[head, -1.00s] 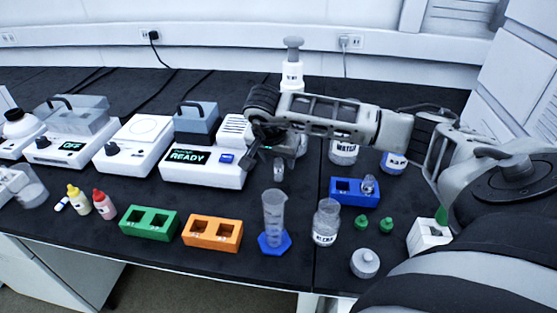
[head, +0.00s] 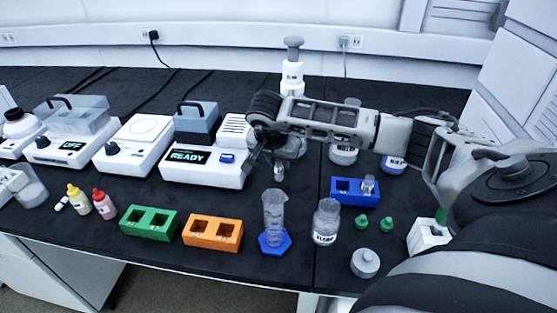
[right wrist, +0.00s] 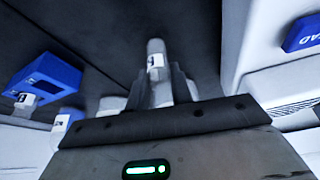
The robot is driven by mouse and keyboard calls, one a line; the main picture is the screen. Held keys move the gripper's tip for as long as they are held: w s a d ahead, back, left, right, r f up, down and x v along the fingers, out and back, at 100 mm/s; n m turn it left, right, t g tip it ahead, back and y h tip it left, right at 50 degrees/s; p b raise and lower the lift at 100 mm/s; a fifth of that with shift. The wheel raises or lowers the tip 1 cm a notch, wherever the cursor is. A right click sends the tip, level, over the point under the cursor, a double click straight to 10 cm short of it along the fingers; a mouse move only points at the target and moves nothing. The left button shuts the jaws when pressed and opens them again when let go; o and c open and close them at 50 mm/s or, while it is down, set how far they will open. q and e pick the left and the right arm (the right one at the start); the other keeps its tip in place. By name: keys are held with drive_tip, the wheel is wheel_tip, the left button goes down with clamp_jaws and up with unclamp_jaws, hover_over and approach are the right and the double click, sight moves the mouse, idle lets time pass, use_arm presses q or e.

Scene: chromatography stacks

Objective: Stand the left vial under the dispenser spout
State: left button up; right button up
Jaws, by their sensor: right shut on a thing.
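My right gripper (head: 268,155) is in front of the dispenser (head: 292,75), a white bottle with a grey top. In the right wrist view its two dark fingers are shut on a small vial (right wrist: 156,68) with a white label. The vial (head: 279,168) shows small below the gripper in the head view. The spout is hidden behind my gripper, so I cannot tell how the vial lies under it. The blue rack (head: 343,197) has an empty left slot and a second vial (head: 369,183) in its right slot. My left gripper is not in view.
A white READY instrument (head: 205,180) stands just left of my gripper. Orange (head: 212,247) and green (head: 149,237) racks are at the front left. A waste bottle (head: 343,155) stands behind my arm.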

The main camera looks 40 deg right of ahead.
drive_tip(key=shift+w+d, duration=0.15)
drive_tip(key=shift+d, duration=0.7)
drive_tip(key=shift+w+d+b, duration=0.25)
drive_tip(key=shift+d+b, duration=0.15)
drive_tip(key=shift+d, duration=0.35)
drive_tip(key=o, duration=1)
drive_tip(key=shift+r, duration=0.15)
